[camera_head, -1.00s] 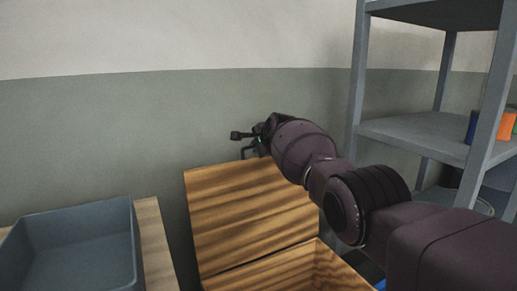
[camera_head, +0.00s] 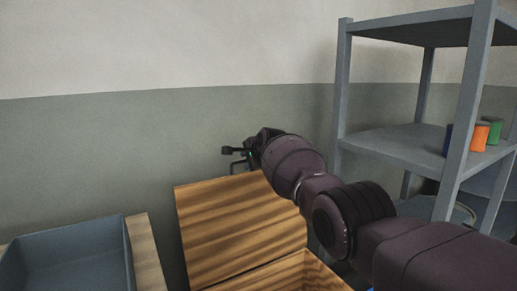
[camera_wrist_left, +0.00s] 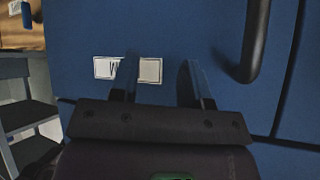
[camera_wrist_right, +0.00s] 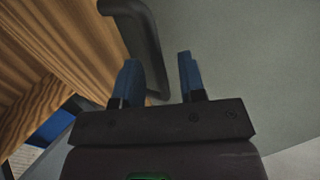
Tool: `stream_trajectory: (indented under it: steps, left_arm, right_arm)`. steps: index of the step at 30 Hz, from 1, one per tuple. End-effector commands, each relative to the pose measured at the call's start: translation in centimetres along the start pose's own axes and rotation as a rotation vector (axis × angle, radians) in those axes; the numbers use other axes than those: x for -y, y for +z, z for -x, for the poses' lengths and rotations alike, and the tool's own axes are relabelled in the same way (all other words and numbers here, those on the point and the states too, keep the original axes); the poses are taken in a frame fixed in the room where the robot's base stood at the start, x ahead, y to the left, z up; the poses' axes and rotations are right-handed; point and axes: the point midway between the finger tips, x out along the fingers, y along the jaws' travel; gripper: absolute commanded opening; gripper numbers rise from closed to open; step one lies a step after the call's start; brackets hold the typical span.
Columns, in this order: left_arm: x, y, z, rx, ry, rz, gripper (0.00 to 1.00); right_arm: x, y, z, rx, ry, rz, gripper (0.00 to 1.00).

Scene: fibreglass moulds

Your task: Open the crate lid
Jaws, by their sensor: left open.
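The wooden crate (camera_head: 272,276) stands low in the head view. Its striped lid (camera_head: 235,232) is raised, standing steeply up at the wall side. The lid also shows in the right wrist view (camera_wrist_right: 62,40), with a dark handle (camera_wrist_right: 135,25) on it. My right gripper (camera_head: 232,158) is at the lid's top edge. In the right wrist view its blue fingers (camera_wrist_right: 158,78) are apart, with the handle just beyond the left finger and nothing clearly gripped. My left gripper (camera_wrist_left: 160,82) is open and empty before a blue front with a dark handle (camera_wrist_left: 255,40); it is outside the head view.
A grey-blue tray (camera_head: 70,262) sits on a wooden-topped surface (camera_head: 148,262) left of the crate. A grey shelf unit (camera_head: 400,145) stands to the right with orange (camera_head: 480,137) and green (camera_head: 495,131) items on it. A plain wall (camera_head: 100,140) is behind.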

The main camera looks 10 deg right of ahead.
Motion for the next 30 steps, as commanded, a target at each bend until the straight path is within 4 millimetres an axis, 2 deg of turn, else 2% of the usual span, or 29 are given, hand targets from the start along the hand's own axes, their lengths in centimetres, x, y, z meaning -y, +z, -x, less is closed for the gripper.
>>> stream_trajectory:
  steps: [1,5,16,23,30]
  left_arm:
    - [0.3,-0.7,0.5,-0.009,-0.006,0.011,0.43]
    - [0.6,-0.6,1.2,0.003,-0.013,0.025,0.43]
    - [0.6,-3.2,2.8,-0.036,-0.019,0.048,0.43]
    - [0.5,-4.2,3.4,-0.053,-0.021,0.057,0.43]
    - [0.5,-3.3,3.7,-0.034,-0.024,0.063,0.43]
  right_arm:
    - [1.5,0.1,2.0,-0.003,-0.016,0.004,0.37]
    - [1.5,0.1,3.5,-0.003,-0.015,0.005,0.37]
    - [1.2,0.1,7.4,-0.002,-0.013,0.003,0.37]
    - [0.7,0.1,8.6,-0.001,-0.007,0.002,0.37]
    - [0.2,0.1,8.7,0.0,-0.002,0.001,0.37]
